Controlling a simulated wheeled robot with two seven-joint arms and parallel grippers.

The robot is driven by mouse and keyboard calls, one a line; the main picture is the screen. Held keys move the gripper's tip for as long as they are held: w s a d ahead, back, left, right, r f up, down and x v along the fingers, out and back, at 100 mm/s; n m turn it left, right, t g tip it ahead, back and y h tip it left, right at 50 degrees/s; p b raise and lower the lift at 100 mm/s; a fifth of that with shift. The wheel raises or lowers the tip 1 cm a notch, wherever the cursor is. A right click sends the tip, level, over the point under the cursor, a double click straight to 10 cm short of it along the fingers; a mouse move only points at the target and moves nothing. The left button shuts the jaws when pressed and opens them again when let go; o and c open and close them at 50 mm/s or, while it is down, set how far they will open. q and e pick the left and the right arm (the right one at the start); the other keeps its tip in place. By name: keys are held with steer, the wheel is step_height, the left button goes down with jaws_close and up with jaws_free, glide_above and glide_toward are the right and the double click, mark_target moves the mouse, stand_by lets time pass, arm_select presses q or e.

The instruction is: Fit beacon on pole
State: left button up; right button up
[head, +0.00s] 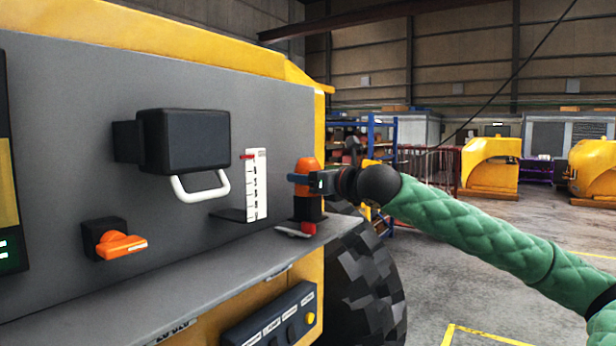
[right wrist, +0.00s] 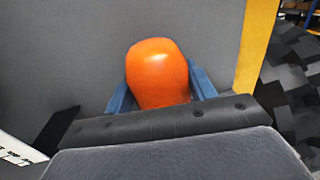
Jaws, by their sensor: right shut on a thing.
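The orange dome-shaped beacon (head: 307,164) is upright near the right end of the grey panel. My right gripper (head: 300,179) comes from the right and is shut on the beacon. In the right wrist view the beacon (right wrist: 158,72) sits between the two blue fingers. A black cylindrical part (head: 308,209) stands directly below the beacon. I cannot tell whether it is the beacon's base or a mount. No separate pole can be made out, and the seating under the beacon is hidden. My left gripper is not in view.
A white scale plate (head: 256,186) is left of the beacon. A red-tipped lever (head: 295,232) is below, by the ledge (head: 200,290). A black box (head: 185,140) with a white handle and an orange rotary switch (head: 122,244) are further left. A large tyre (head: 365,270) is below right.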

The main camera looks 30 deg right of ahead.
mark_target(319, 220)
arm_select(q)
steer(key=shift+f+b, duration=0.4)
arm_select(e)
steer(key=shift+f, duration=1)
steer(key=o, duration=1.3)
steer(key=shift+c, duration=0.2)
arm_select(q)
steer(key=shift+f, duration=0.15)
arm_select(e)
steer(key=shift+s+f, duration=0.1)
steer(key=shift+s+d+f+b, duration=0.1)
steer(key=shift+s+d+b, duration=0.1)
steer(key=shift+s+b, duration=0.4)
steer(key=shift+b+v, duration=0.4)
steer(key=shift+v, duration=0.5)
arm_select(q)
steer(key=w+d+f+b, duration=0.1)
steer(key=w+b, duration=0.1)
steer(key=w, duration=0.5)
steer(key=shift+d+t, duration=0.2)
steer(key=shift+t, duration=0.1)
arm_select(e)
steer(key=shift+v, duration=2.3)
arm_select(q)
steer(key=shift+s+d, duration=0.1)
